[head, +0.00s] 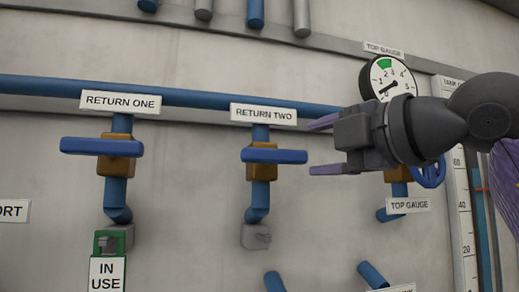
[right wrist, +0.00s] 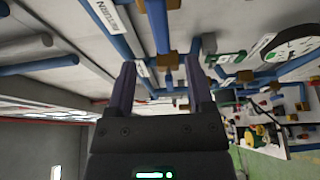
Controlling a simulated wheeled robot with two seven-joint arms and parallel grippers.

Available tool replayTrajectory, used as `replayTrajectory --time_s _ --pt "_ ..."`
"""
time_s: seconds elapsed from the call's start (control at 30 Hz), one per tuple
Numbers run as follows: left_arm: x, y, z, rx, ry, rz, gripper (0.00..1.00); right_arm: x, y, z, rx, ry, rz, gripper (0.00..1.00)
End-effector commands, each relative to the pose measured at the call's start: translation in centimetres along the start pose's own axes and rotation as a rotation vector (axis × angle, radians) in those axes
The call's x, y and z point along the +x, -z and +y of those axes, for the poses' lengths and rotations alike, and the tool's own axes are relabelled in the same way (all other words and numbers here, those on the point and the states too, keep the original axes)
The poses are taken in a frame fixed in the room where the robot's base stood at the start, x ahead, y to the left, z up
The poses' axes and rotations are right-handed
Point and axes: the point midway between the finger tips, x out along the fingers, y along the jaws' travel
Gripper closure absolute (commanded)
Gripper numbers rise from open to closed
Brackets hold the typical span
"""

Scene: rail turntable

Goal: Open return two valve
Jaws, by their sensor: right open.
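The return two valve has a blue lever handle (head: 274,156) on a brass body (head: 260,172), under the RETURN TWO label (head: 263,114). The handle lies level, crosswise to its upright blue pipe (head: 258,197). My right gripper (head: 323,146) is open and empty, just right of the handle's right end, with its fingers pointing left. A small gap shows between the fingertips and the handle in the head view. In the right wrist view the open fingers (right wrist: 160,75) show with blue pipework and brass fittings beyond; which valve is there I cannot tell. My left gripper is not in view.
The return one valve (head: 103,147) stands to the left, its handle also crosswise, with a green IN USE tag (head: 107,272) below. A top gauge (head: 388,80) and blue handwheel (head: 430,174) are close to my right gripper. A blue pipe (head: 200,97) runs along the wall.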

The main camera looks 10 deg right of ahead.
Motion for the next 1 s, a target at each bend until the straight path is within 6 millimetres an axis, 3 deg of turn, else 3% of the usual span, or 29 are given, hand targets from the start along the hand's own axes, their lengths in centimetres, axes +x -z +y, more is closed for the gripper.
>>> replayTrajectory --time_s 0.33,0.5,0.7,0.77,1.0 --pt "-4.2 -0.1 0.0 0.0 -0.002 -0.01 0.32 7.7 0.1 0.3 0.002 0.005 0.006 0.32" --pt "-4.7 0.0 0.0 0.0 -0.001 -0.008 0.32 9.2 0.1 0.0 0.001 0.002 0.007 0.32" --pt "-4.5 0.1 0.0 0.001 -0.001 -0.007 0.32 9.2 0.1 -0.2 0.001 0.001 0.007 0.32" --pt "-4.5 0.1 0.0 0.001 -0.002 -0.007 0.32 9.2 0.1 -0.2 0.001 0.001 0.007 0.41" --pt "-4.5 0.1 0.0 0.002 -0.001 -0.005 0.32 9.2 0.1 -0.2 0.001 0.002 0.007 0.92"
